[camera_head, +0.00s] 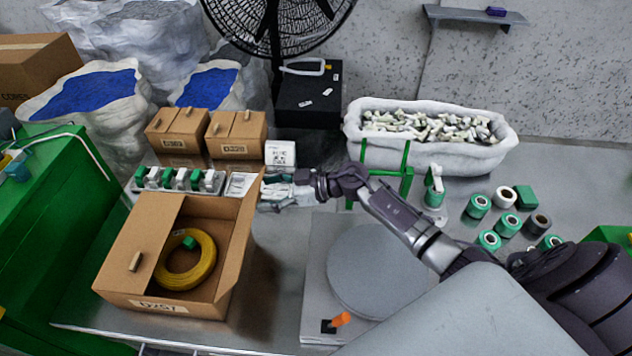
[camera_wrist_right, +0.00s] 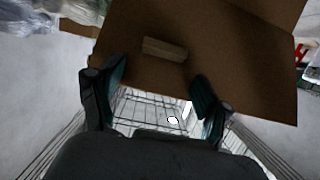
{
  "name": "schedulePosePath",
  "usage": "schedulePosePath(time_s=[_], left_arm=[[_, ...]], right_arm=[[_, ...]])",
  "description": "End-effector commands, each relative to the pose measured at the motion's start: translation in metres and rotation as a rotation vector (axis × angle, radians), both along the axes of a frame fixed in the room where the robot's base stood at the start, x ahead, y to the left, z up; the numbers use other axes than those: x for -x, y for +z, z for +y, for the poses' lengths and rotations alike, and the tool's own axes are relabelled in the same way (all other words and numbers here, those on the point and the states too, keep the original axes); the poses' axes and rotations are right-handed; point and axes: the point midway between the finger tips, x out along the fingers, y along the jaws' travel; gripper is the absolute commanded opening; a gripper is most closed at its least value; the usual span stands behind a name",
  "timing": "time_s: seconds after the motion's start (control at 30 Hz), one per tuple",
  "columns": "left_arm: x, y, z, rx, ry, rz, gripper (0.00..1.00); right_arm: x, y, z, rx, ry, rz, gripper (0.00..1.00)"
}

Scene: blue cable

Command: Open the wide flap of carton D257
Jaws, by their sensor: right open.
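Carton D257 (camera_head: 165,306) stands on the left of the bench with its label facing front. A coil of yellow cable (camera_head: 172,277) with a green tag lies inside. Its left flap (camera_head: 146,235), with a small block (camera_head: 135,261) on it, still lies over the left part of the opening. Its right flap (camera_head: 247,215) stands raised at the right edge. My right gripper (camera_head: 272,200) is just outside that raised flap, near its far end. In the right wrist view, its open, empty fingers (camera_wrist_right: 155,100) are before a brown flap (camera_wrist_right: 225,65) with a block (camera_wrist_right: 165,49). My left gripper is out of view.
Two closed cartons (camera_head: 236,133) and a row of green and white parts (camera_head: 180,180) stand behind the carton. A grey turntable (camera_head: 377,270) is to its right. A white bin of parts (camera_head: 430,155) and several green spools (camera_head: 489,240) are farther right.

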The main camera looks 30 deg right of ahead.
Motion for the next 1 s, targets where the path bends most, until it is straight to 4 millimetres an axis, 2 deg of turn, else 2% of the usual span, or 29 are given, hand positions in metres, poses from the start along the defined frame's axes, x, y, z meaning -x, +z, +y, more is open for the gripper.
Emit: schedulePosePath(time_s=[1.0], left_arm=[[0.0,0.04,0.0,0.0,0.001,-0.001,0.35]], right_arm=[[0.039,0.02,-0.058,0.001,-0.001,0.002,0.77]])
